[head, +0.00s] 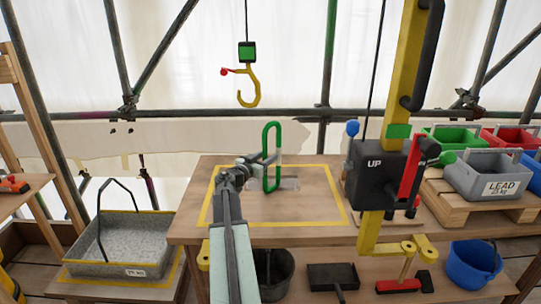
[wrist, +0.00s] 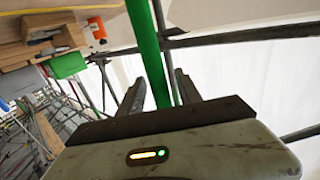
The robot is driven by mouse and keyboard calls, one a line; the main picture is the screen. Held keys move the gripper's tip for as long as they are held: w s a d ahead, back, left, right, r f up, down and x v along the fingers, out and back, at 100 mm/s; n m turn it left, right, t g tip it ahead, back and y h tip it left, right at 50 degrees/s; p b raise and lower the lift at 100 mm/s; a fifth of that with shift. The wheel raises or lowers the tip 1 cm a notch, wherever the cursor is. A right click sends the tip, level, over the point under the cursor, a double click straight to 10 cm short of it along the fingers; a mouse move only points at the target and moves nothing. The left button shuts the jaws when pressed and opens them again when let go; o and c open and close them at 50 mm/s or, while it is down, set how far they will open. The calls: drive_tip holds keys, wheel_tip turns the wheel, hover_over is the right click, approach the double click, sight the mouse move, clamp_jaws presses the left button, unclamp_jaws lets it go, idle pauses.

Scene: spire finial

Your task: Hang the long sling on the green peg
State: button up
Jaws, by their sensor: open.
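The long sling (head: 271,157) is a tall, narrow green loop. It stands upright over the wooden table in the head view. My gripper (head: 266,161) is at the sling's middle, with its jaws open. In the wrist view the green sling (wrist: 146,50) passes between or just beyond the two fingers (wrist: 170,85); I cannot tell if they touch it. A pale, see-through piece (head: 285,184) is around the sling's lower end. A green knob, which looks like the green peg (head: 447,157), sticks out right of the black hoist box, well right of my gripper.
The black hoist box (head: 375,177) has a red lever (head: 410,170) and a blue knob (head: 352,128). A yellow hook (head: 248,88) hangs above the table (head: 225,170). A grey tray (head: 120,250) stands left; green, red and grey bins (head: 485,178) stand right.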

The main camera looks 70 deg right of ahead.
drive_tip(key=v, duration=1)
